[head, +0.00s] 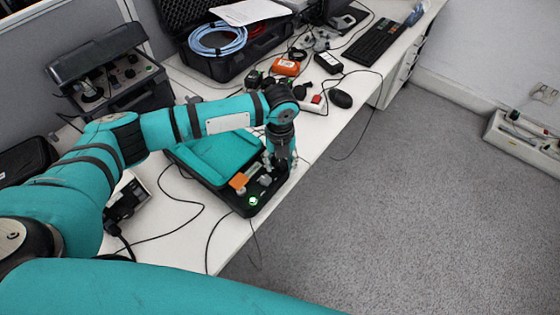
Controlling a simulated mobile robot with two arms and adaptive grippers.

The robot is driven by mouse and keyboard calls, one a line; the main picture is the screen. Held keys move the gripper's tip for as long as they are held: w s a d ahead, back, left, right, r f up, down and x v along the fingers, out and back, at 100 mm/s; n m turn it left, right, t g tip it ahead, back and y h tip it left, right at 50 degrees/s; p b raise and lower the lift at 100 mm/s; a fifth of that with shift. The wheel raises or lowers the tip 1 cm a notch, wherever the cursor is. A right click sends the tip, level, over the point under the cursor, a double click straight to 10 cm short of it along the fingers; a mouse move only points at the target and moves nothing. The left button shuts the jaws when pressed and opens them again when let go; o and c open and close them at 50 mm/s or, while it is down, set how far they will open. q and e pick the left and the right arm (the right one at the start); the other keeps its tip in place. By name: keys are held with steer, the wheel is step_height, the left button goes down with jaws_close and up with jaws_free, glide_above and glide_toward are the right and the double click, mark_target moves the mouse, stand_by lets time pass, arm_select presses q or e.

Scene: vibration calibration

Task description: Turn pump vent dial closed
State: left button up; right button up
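A black case with a teal padded lid (215,155) lies open near the front edge of the white desk. Its black panel holds small fittings, an orange tag (238,181) and a small round green-and-white knob (253,201). I cannot tell for sure which fitting is the pump vent dial. My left gripper (279,166) points down over the panel's far right part, beyond the knob. Its fingers are small and dark here, so their opening and any contact are unclear. The gripper and wrist hide part of the panel. My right gripper is not in view.
A black unit with knobs (120,78) stands at the back left. An open case with a blue hose (217,40), an orange box (286,68), a mouse (340,98) and a keyboard (374,42) lie behind. Loose cables cross the desk.

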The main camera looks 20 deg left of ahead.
arm_select(q)
jaws_close()
steer(key=shift+r+n+p, duration=0.25)
steer(key=shift+n+p, duration=0.55)
steer(key=shift+p, duration=0.25)
steer(key=n+p, duration=0.4)
steer(key=shift+w+d, duration=0.1)
steer(key=n+p, duration=0.5)
steer(key=n, duration=0.1)
steer(key=shift+w+n, duration=0.15)
steer(key=shift+n, duration=0.15)
steer(key=n+p, duration=0.2)
steer(key=n, duration=0.2)
steer(key=shift+w+p, duration=0.1)
steer(key=shift+p, duration=0.2)
steer(key=shift+w+f+n+p, duration=0.15)
steer(key=shift+n+p, duration=0.25)
steer(key=shift+n, duration=0.5)
